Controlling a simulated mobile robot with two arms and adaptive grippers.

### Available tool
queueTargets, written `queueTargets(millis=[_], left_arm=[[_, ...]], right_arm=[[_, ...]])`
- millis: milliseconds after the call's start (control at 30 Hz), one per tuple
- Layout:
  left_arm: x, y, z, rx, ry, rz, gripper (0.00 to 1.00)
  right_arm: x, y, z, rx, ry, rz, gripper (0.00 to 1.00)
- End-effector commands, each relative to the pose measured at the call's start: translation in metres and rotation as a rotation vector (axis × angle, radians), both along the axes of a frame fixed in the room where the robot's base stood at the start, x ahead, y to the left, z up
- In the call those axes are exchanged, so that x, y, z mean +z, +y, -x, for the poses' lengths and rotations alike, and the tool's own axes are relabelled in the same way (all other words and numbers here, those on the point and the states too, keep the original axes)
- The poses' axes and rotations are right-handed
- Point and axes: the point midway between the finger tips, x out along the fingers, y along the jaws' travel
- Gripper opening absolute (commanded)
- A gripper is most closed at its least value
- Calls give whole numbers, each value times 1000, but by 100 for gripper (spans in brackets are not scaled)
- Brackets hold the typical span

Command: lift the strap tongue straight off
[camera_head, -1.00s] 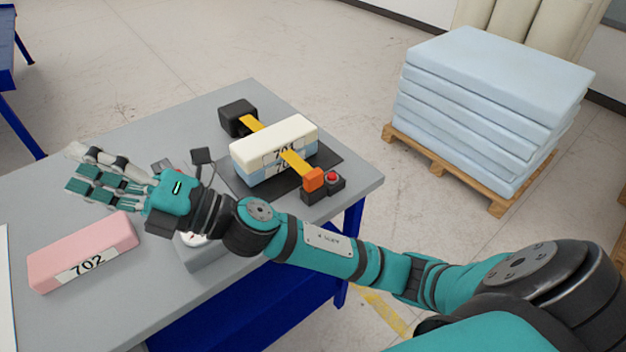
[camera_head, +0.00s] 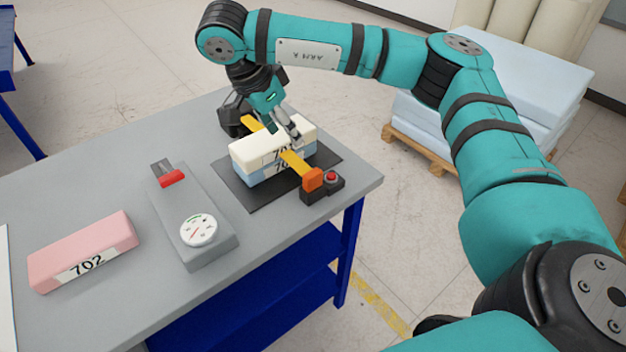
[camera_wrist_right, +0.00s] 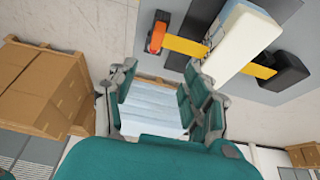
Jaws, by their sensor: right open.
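The orange strap tongue (camera_head: 313,179) sits at the near end of the yellow strap (camera_head: 294,161), against a small black buckle with a red button (camera_head: 331,178). The strap comes out from the near side of a cream block (camera_head: 265,144) stacked on a pale blue one. My right gripper (camera_head: 285,131) is open and points down over the far part of the cream block, away from the tongue. The wrist view shows its spread fingers (camera_wrist_right: 165,95), with the tongue (camera_wrist_right: 158,32) beyond them. My left gripper is out of view.
A grey gauge unit (camera_head: 208,245) and a pink block (camera_head: 82,250) marked 702 lie to the left. Pale blue foam slabs (camera_head: 540,110) are stacked on a pallet behind my arm.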

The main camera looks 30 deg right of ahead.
Motion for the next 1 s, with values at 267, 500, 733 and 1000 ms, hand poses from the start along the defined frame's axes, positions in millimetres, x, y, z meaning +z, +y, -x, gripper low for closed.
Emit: queueTargets(millis=[267, 500, 733, 1000], left_arm=[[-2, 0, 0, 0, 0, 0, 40], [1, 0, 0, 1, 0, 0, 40], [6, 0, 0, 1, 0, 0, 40], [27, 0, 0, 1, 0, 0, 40]], right_arm=[[-54, -19, 1, -2, 9, -3, 50], [-92, -37, -1, -2, 6, -3, 50], [-109, -44, -2, 0, 2, -3, 50], [-141, -57, 6, 0, 6, -3, 50]])
